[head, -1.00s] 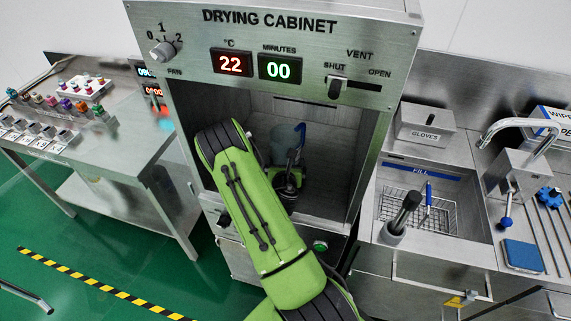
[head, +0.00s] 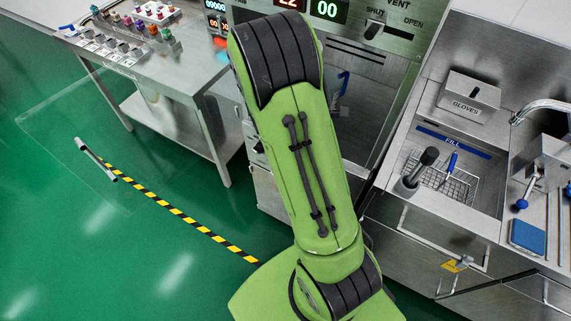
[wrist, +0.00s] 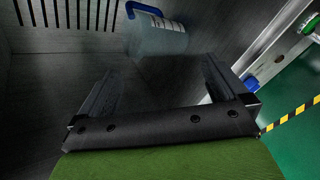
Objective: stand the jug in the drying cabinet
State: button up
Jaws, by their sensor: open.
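The clear jug with a blue handle (wrist: 158,38) is inside the drying cabinet, at the top of the wrist view. In the head view only its blue handle (head: 344,80) and a little of its body show past my arm. It looks upright in the earlier head view; its base is hard to make out now. My gripper (wrist: 160,76) is open and empty, with a gap between its fingers and the jug. My arm hides the gripper in the head view. The drying cabinet (head: 392,45) is open at the front, and my arm covers much of its opening.
A clear panel with a metal handle (head: 96,160) stands out at the left, seemingly the open door. A bench with coloured-top bottles (head: 130,35) is at back left. A sink with a wire basket (head: 447,182) is at right. Green floor is free at left.

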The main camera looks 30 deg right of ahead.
jog(key=s+a+r+m+y, duration=0.3)
jog(key=s+a+r+m, duration=0.25)
jog(key=a, duration=0.25)
jog(key=s+a+r+m+y, duration=0.4)
jog(key=a+r, duration=0.2)
jog(key=a, duration=0.3)
jog(key=s+a+r+m+y, duration=0.2)
jog(key=s+a, duration=0.5)
jog(key=s, duration=0.4)
jog(key=shift+a+r+y, duration=0.15)
jog(key=shift+a+y, duration=0.15)
jog(key=shift+a, duration=0.1)
